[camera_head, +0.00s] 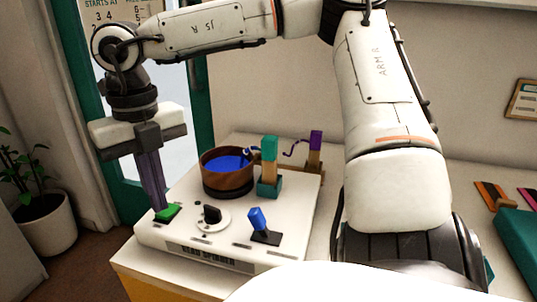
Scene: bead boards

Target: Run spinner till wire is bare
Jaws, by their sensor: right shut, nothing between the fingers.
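The bead spinner is a white box (150,235) on the table, with a wooden bowl (228,181) holding a blue mass (228,163), likely beads. A thin curved purple-blue wire (290,152) shows between a teal-topped wooden post (269,172) and a purple post (315,150); a short curl shows at the bowl side. Whether beads are on the wire is too small to tell. My right gripper (157,210) is shut and empty, pointing down, its tips at the green button (169,213) on the box's left corner. Contact is unclear. My left gripper is out of view.
The box also carries a black knob on a white dial (212,216) and a blue lever (261,224). My right arm covers the table's middle. A potted plant (42,215) stands at left.

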